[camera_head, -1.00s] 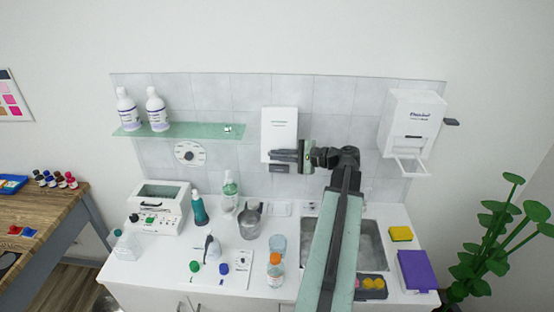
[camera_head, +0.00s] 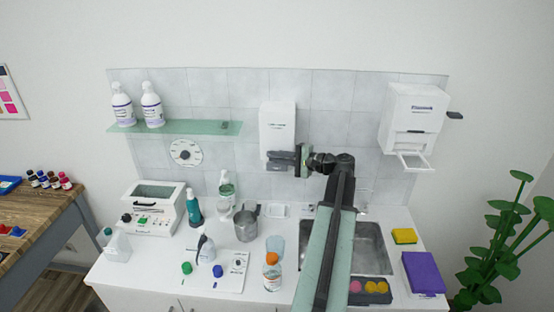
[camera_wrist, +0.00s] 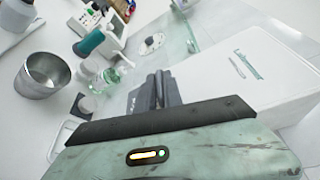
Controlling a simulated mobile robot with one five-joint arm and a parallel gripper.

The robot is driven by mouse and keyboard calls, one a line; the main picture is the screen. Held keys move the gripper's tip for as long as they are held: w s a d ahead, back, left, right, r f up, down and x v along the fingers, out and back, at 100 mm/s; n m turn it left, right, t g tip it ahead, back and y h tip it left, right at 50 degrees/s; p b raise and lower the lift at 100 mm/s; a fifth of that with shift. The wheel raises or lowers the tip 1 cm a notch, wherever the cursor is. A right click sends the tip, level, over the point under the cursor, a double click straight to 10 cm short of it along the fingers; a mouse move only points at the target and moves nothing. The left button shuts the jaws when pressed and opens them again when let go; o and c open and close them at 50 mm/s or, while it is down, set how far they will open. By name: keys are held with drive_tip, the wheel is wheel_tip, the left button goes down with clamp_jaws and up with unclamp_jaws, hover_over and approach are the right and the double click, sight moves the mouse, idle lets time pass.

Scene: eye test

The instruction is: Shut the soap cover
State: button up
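The white soap dispenser (camera_head: 278,122) hangs on the tiled wall at the middle of the head view. Its cover (camera_wrist: 245,62) fills the right of the wrist view as a large white panel with green lettering. I cannot tell for sure whether the cover is fully shut against its back. My gripper (camera_head: 278,160) is at the dispenser's lower front in the head view. In the wrist view its dark fingers (camera_wrist: 158,88) lie close together with nothing seen between them, beside the cover's edge. Whether they touch the cover is hidden.
A glass shelf (camera_head: 200,130) with two white bottles is on the left wall. A towel dispenser (camera_head: 412,118) hangs at the right. Below are the sink (camera_head: 372,238), a metal jug (camera_head: 246,225) and several bottles on the counter. The air before the wall is mostly clear.

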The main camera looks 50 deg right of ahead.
drive_tip(key=shift+o, duration=0.4)
drive_tip(key=shift+w+f, duration=0.1)
drive_tip(key=shift+f, duration=0.1)
drive_tip(key=shift+d+r, duration=0.1)
drive_tip(key=f+p+v, duration=0.1)
drive_tip(key=v, duration=0.6)
drive_tip(key=shift+s+r, duration=0.4)
drive_tip(key=shift+r, duration=0.15)
